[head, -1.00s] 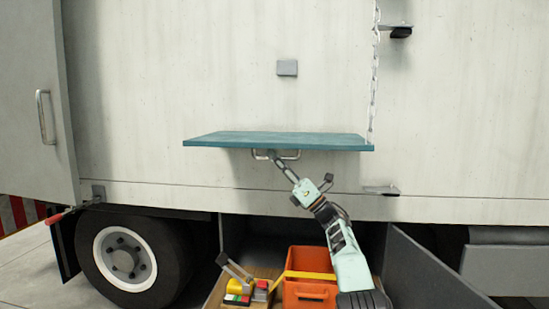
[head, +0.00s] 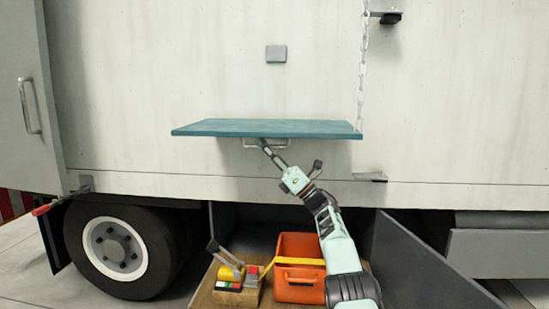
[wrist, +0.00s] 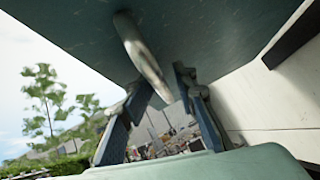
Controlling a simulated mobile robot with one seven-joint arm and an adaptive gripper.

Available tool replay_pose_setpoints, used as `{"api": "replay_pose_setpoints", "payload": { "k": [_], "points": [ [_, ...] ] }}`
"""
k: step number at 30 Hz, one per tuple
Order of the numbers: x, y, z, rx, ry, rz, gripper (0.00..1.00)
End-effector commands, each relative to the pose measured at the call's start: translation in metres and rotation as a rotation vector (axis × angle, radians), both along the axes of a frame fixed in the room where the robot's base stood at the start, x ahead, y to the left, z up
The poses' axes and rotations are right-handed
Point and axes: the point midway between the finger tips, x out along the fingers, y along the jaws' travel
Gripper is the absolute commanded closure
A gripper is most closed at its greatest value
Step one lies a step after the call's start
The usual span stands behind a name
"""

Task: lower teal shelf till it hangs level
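The teal shelf (head: 265,128) sticks out from the truck's side and looks about level in the head view. Its underside (wrist: 215,35) fills the top of the wrist view. A metal handle (head: 248,145) is fixed below its front edge; the handle (wrist: 143,55) also hangs down in the wrist view. A chain (head: 363,75) runs up from the shelf's right end to a bracket and looks straight. My gripper (head: 263,144) is under the shelf at the handle. In the wrist view its fingers (wrist: 162,95) stand apart, with the handle's lower part at their tips; contact is unclear.
An orange crate (head: 299,245) and a wooden tray (head: 232,297) with small tools stand in the open compartment below. A grey flap (head: 420,265) is beside my arm at right. A small bracket (head: 370,178) juts from the wall. A wheel (head: 117,250) is at left.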

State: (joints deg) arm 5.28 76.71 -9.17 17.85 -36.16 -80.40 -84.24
Motion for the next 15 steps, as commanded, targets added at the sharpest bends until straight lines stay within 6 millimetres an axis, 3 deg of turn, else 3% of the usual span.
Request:
{"api": "replay_pose_setpoints", "payload": {
  "k": [10,15],
  "points": [
    [-0.009,-0.021,-0.017,0.003,-0.001,-0.002,0.73],
    [-0.020,-0.043,-0.042,0.003,0.002,-0.003,0.73]
  ]
}}
